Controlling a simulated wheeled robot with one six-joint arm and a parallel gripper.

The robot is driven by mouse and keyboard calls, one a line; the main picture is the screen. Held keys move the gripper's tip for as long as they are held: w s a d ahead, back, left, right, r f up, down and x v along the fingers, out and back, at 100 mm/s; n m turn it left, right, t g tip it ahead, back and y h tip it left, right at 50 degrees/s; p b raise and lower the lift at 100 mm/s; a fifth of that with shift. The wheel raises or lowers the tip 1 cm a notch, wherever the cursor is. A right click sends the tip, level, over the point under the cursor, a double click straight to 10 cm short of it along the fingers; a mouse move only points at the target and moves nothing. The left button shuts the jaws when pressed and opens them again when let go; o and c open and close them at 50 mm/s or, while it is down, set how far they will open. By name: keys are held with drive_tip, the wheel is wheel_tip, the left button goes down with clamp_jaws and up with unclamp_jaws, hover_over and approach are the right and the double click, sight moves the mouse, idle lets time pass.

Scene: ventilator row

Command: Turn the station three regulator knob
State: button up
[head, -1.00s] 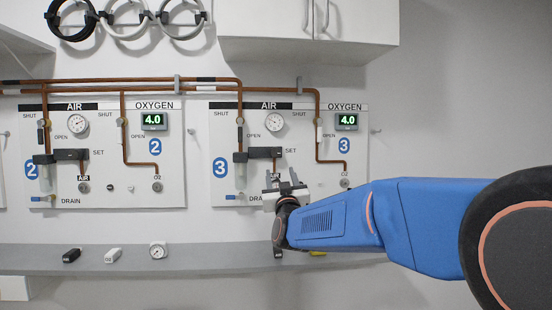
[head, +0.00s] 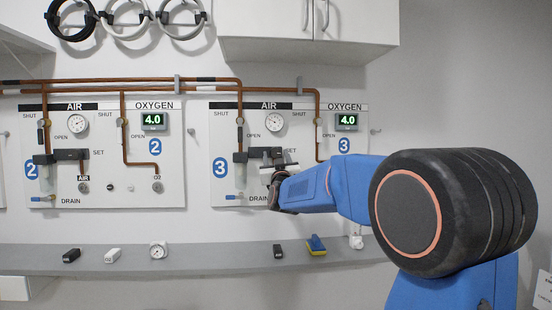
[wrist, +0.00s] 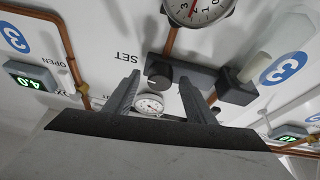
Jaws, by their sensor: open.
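The station three regulator is a dark block (head: 260,152) on the right-hand panel, below the air gauge. In the wrist view, which looks tilted and upside down, its dark round knob (wrist: 159,75) sticks out beside the SET label. My gripper (head: 275,168) is just below the regulator's right end in the head view and hides part of the panel. In the wrist view my gripper (wrist: 159,80) is open, with one finger to each side of the knob. I cannot tell whether either finger touches it.
The station three panel carries an air gauge (head: 274,122), an oxygen display (head: 347,121) reading 4.0 and copper pipes (head: 317,110). A similar station two panel (head: 110,190) is to the left. A grey shelf (head: 200,259) below holds several small items. White cupboards (head: 270,48) hang above.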

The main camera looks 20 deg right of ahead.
drive_tip(key=c, duration=1)
drive_tip(key=shift+c, duration=0.2)
drive_tip(key=shift+m, duration=0.3)
drive_tip(key=m+h, duration=0.1)
drive_tip(key=m, duration=0.1)
drive_tip(key=m+g+h, duration=0.1)
drive_tip(key=m, duration=0.1)
drive_tip(key=m+g+h, duration=0.1)
drive_tip(key=m, duration=0.1)
drive_tip(key=shift+w+a, duration=0.1)
drive_tip(key=shift+a, duration=0.2)
drive_tip(key=m+g+h, duration=0.1)
drive_tip(key=m, duration=0.2)
drive_tip(key=m+g+h, duration=0.1)
drive_tip(key=m, duration=0.2)
drive_tip(key=shift+a+r, duration=0.15)
drive_tip(key=m+g, duration=0.1)
drive_tip(key=m, duration=0.3)
drive_tip(key=m+g, duration=0.1)
drive_tip(key=m, duration=0.1)
drive_tip(key=shift+r+m+g, duration=0.25)
drive_tip(key=shift+m+g, duration=0.05)
drive_tip(key=m+g, duration=0.1)
drive_tip(key=m, duration=0.4)
drive_tip(key=shift+r+g+y, duration=0.2)
drive_tip(key=shift+g+y, duration=0.2)
